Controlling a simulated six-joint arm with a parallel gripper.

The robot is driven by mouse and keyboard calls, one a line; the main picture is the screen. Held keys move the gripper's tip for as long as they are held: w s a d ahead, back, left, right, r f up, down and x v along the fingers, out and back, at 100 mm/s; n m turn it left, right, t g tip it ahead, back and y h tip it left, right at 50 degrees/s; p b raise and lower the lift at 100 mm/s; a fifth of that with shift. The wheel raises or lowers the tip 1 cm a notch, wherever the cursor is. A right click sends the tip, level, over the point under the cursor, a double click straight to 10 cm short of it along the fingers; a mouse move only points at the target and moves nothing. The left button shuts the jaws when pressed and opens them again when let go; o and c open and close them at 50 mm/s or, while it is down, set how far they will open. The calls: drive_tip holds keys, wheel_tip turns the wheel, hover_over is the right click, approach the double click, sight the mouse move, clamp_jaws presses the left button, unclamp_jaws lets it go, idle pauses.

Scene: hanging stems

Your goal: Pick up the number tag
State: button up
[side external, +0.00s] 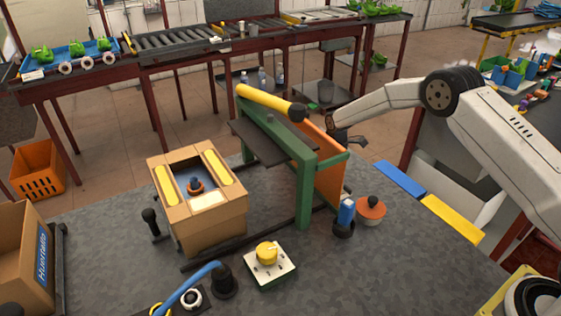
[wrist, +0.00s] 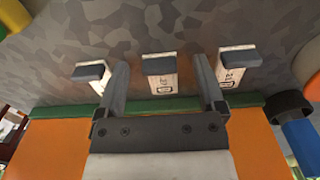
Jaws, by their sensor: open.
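Three pale tags with dark grey blocks at their upper ends show in a row in the wrist view: a left one (wrist: 97,85), a middle one (wrist: 162,84) and a right one (wrist: 234,76). The middle and right tags carry dark printed marks that I cannot read surely. My gripper (wrist: 160,66) is open and empty, its fingers on either side of the middle tag in this view, with no clear contact. In the side view my gripper (side external: 347,139) is beside the upper edge of the orange panel. I cannot make out the tags there.
A green-framed stand with an orange panel (side external: 329,170) and a yellow roller (side external: 265,100) is close to my gripper. A blue bottle (side external: 346,213) and an orange-topped pot (side external: 370,209) stand near its base. A cardboard box (side external: 203,232) and a yellow-knobbed switch box (side external: 269,263) are on the table.

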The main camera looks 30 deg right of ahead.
clamp_jaws()
drive_tip(key=shift+r, duration=0.15)
wheel_tip(320, 180, up, 10)
idle(0.7)
idle(0.5)
